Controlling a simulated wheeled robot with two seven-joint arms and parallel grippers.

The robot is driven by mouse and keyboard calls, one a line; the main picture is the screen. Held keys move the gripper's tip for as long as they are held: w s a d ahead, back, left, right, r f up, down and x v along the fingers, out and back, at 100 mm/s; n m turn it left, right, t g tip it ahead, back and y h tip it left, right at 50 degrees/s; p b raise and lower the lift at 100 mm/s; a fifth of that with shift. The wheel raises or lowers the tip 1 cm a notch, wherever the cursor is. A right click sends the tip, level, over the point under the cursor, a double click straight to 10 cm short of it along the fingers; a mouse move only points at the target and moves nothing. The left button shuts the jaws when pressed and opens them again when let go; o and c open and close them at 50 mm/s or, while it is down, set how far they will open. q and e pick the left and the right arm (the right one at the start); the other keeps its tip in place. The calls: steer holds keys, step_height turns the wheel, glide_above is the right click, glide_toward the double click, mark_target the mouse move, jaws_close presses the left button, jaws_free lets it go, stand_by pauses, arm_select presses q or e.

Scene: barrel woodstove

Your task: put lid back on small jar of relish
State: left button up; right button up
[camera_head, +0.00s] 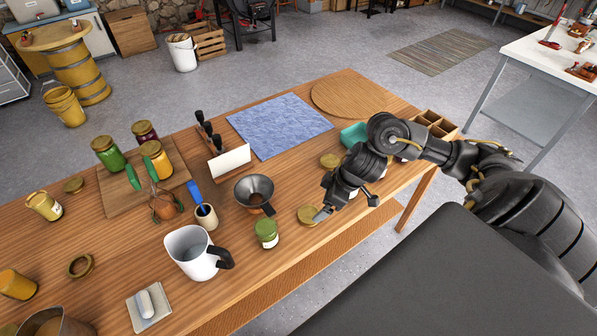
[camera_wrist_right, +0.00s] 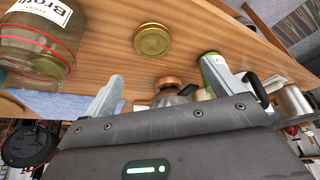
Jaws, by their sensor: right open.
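The small green relish jar (camera_head: 266,233) stands upright near the table's front edge, showing green at its top and a pale label. A green jar, apparently the same one, is partly hidden behind a finger in the right wrist view (camera_wrist_right: 210,68). A gold lid (camera_head: 308,214) lies flat to the right of the jar. A second gold lid (camera_head: 330,160) lies farther back. One gold lid shows in the wrist view (camera_wrist_right: 152,39); I cannot tell which. My right gripper (camera_head: 347,207) is open and empty, one fingertip close beside the nearer lid. My left gripper is out of view.
A board (camera_head: 113,196) with several jars is farther left. A labelled glass jar (camera_wrist_right: 42,40) is close in the wrist view. The blue cloth (camera_head: 278,126) lies flat behind.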

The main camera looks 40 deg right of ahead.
steer(key=d, duration=0.1)
glide_toward(310, 214)
steer(key=shift+w+a+f+b, duration=0.35)
steer(key=shift+a+f, duration=0.1)
steer(key=shift+f, duration=0.35)
steer(key=shift+w+a+f, duration=0.1)
steer(key=shift+f, duration=0.35)
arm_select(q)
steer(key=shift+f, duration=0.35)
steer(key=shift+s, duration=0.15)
arm_select(e)
steer(key=shift+f, duration=0.15)
steer(key=x, duration=0.5)
steer(key=shift+d, duration=0.2)
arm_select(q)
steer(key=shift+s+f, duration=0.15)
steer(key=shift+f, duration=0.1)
